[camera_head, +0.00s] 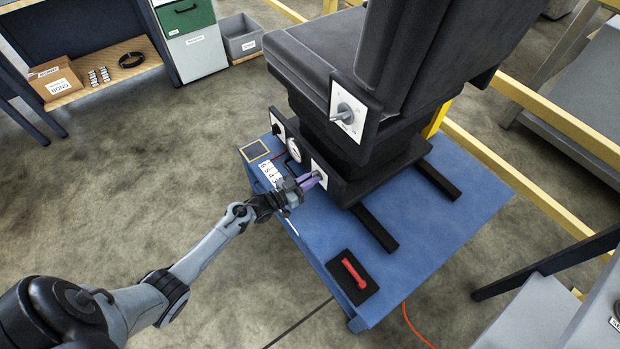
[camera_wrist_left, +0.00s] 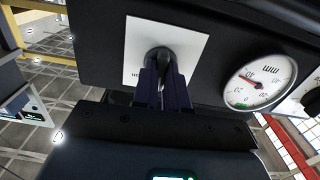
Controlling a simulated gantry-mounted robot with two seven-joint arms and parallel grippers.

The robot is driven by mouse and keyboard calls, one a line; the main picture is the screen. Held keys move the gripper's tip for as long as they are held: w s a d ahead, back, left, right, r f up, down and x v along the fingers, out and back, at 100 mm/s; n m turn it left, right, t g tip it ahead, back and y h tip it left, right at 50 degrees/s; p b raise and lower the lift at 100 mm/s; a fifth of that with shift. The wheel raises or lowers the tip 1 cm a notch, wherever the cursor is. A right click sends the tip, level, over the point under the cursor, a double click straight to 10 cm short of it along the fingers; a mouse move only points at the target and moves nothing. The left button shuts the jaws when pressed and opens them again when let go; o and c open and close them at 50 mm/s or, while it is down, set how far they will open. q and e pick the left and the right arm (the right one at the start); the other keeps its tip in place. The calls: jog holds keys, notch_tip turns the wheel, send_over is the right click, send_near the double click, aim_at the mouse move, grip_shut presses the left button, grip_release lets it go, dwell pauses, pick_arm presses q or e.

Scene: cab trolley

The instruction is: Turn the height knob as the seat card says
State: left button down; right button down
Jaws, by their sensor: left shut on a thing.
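The seat (camera_head: 330,60) stands on a blue trolley (camera_head: 440,215). On the black base of the seat is a small white plate with the height knob (camera_head: 317,175); in the left wrist view the knob (camera_wrist_left: 160,57) is dark and rounded in front of its white plate (camera_wrist_left: 190,50), whose lettering is mostly hidden. My left gripper (camera_head: 309,182) is shut on this knob, its two purple fingers (camera_wrist_left: 163,82) on either side. A round mm dial (camera_wrist_left: 262,77) with a red needle sits to the right of it. A white card (camera_head: 268,170) lies beside my gripper, too small to read fully. My right gripper is out of view.
A second knob (camera_head: 346,112) on a white plate is higher on the seat's side. A red handle (camera_head: 353,272) lies on a black pad at the trolley's front. A shelf with a cardboard box (camera_head: 56,80) stands far left. Open floor lies left of the trolley.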

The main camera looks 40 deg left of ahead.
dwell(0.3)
pick_arm(q)
jog(key=c, duration=1.2)
grip_release()
jog(key=shift+o, duration=0.2)
jog(key=p+v, duration=0.4)
jog(key=v, duration=0.6)
jog(key=shift+s+p, duration=0.35)
jog(key=shift+a, duration=0.1)
